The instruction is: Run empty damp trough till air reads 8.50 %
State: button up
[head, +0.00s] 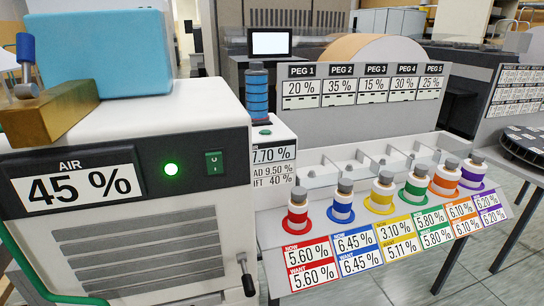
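A grey machine (125,190) fills the left side, and its AIR display (70,186) reads 45 %. A green light (171,169) glows on its front beside a small green rocker switch (214,163). A grey lever with a black end (246,274) hangs at its lower right corner. A smaller white unit (272,135) behind it shows 7.70 %, 9.50 % and 40 %, with its wording partly hidden. A long pale divided tray (320,172) runs behind the bottles; I cannot tell whether this is the damp trough. My gripper is not in view.
Several colour-banded bottles stand along a bench; the yellow label (397,237) reads NOW 3.10 %, WANT 5.11 %. The other labels' pairs match. A blue block (100,52) and brass block (48,112) sit on the machine. PEG cards (363,85) hang behind. Tiled floor (400,285) shows at lower right.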

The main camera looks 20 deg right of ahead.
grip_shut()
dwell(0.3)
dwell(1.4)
